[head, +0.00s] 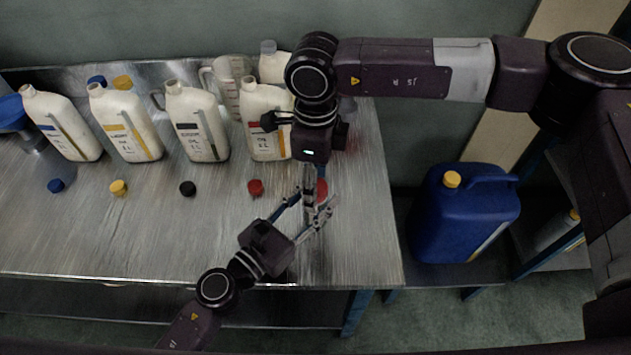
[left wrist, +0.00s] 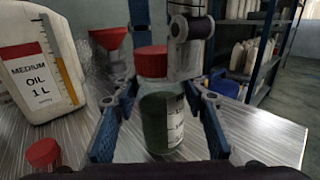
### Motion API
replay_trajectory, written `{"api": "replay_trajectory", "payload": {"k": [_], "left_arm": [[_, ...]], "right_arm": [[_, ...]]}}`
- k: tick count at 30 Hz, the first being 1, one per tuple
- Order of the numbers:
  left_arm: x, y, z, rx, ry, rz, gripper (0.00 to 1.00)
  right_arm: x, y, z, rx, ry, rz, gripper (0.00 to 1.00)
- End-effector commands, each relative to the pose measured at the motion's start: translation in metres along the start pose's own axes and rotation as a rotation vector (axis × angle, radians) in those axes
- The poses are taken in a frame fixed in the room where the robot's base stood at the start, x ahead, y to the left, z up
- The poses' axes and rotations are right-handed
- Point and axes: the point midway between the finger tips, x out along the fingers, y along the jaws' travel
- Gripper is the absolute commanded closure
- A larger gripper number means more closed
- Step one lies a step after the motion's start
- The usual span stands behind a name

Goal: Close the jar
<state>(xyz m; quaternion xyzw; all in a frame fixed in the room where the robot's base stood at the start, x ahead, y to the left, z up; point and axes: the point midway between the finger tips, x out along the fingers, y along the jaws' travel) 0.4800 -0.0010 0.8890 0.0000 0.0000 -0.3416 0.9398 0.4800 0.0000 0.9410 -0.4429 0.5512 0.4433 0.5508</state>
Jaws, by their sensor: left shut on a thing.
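The jar is a small dark green glass jar (left wrist: 160,115) with a label. A red lid (left wrist: 152,62) sits on its top in the left wrist view. In the head view the red lid (head: 321,190) shows near the table's right side, and the jar's body is mostly hidden. My left gripper (head: 310,207) has its blue and grey fingers on both sides of the jar and is shut on it. My right gripper (head: 309,178) points down from above, close to the lid. A grey finger piece stands beside the lid in the left wrist view; its grip is unclear.
Several white oil bottles (head: 128,125) stand along the back of the metal table (head: 150,235). Loose blue, yellow, black and red caps (head: 255,187) lie before them. A measuring jug (head: 232,80) stands behind. A blue canister (head: 460,215) stands right of the table. The front table area is clear.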

Motion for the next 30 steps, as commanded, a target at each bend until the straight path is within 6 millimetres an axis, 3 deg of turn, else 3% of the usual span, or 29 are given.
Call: {"api": "replay_trajectory", "payload": {"k": [5, 18, 24, 30], "left_arm": [[0.000, 0.000, 0.000, 0.000, 0.001, 0.001, 1.00], [0.000, 0.000, 0.000, 0.000, 0.001, 0.000, 1.00], [0.000, 0.000, 0.000, 0.000, 0.000, 0.000, 1.00], [0.000, 0.000, 0.000, 0.000, 0.001, 0.000, 1.00]], "right_arm": [[-0.019, -0.001, 0.001, 0.000, -0.003, -0.003, 0.45], [-0.105, -0.001, 0.001, 0.002, -0.002, -0.003, 0.45], [-0.118, 0.000, 0.000, 0.000, 0.000, 0.000, 0.45], [-0.119, 0.000, 0.000, 0.000, 0.000, 0.000, 0.45]]}}
